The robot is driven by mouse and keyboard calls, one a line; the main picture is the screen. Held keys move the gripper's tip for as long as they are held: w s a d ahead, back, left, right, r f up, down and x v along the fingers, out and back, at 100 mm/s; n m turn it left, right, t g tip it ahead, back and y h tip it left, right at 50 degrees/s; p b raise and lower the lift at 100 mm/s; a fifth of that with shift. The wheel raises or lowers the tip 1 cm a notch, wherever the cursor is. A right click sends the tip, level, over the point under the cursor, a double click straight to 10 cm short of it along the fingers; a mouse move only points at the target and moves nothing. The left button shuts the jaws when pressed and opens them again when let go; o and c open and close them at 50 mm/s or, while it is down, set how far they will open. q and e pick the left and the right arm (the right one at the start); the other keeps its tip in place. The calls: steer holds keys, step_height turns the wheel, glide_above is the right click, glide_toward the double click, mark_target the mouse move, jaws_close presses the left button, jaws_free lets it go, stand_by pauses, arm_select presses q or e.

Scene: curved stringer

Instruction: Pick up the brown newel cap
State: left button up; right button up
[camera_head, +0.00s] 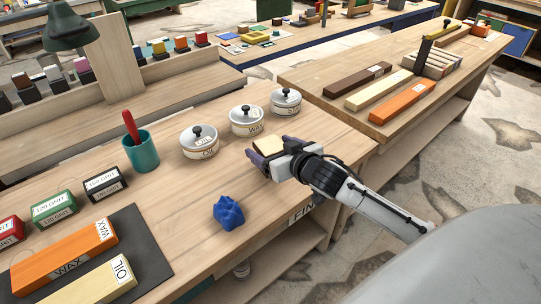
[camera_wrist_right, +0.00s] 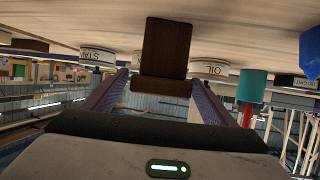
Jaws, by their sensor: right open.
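The brown newel cap (camera_head: 267,146) stands on the workbench in the head view, with a pale tan top showing between the fingers. In the right wrist view the cap (camera_wrist_right: 166,50) is a dark brown block, between and ahead of the fingers. My right gripper (camera_head: 272,152) comes in from the right, low over the bench, with its purple-grey fingers on either side of the cap. In the right wrist view the gripper (camera_wrist_right: 158,92) is open, with gaps seen between the fingers and the cap's lower part. My left gripper is not in view.
Three white lidded pots (camera_head: 246,121) stand behind the gripper. Grit blocks (camera_head: 53,208) and a dark mat (camera_head: 150,254) are at left. A second bench (camera_head: 330,82) stands at right.

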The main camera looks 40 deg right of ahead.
steer(key=shift+w+f, duration=0.1)
steer(key=shift+w, duration=0.15)
steer(key=c, duration=1.2)
